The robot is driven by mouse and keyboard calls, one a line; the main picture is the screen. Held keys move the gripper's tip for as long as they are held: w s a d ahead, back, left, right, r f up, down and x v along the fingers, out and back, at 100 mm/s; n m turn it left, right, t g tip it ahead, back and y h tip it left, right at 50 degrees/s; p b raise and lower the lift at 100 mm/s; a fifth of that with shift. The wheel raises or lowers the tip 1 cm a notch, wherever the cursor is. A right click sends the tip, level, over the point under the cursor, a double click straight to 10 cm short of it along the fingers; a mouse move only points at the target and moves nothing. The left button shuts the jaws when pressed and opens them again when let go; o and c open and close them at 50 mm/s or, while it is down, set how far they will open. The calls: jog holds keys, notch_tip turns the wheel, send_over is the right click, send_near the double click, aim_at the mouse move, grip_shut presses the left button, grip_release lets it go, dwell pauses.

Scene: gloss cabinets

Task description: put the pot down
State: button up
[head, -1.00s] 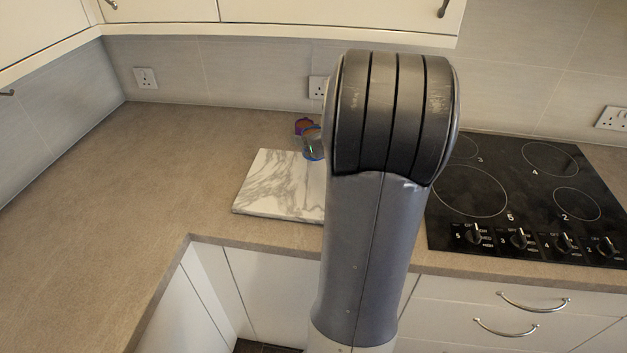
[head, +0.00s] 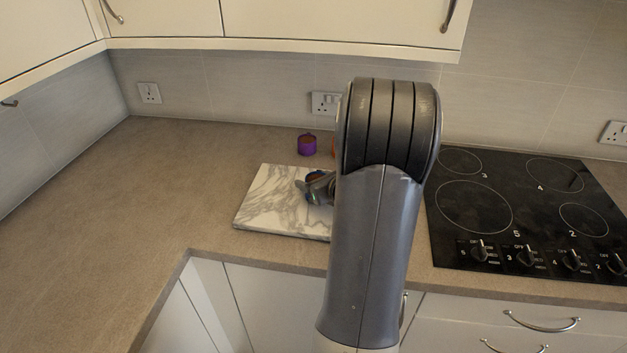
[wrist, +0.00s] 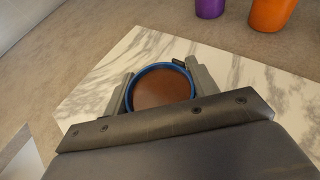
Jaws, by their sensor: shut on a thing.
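The pot (wrist: 163,87) has a blue rim and a brown inside or top. It sits between the two fingers of my gripper (wrist: 160,90) in the wrist view, and the fingers are shut on it. In the head view the pot (head: 316,177) and part of my gripper (head: 321,190) show over the white marble board (head: 265,208), partly hidden by my arm. The board also lies under the pot in the wrist view (wrist: 105,75). I cannot tell whether the pot touches the board.
A purple pot (head: 307,145) stands on the worktop behind the board. An orange pot (wrist: 271,12) stands beside it, mostly hidden by my arm in the head view. A black hob (head: 500,200) is at the right. The worktop at the left (head: 170,180) is clear.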

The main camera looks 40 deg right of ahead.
jog(key=o, duration=1.2)
jog(key=shift+r+p, duration=0.2)
jog(key=shift+p, duration=0.1)
jog(key=v, duration=1.2)
jog(key=shift+f+b, duration=0.15)
jog(key=shift+b, duration=0.25)
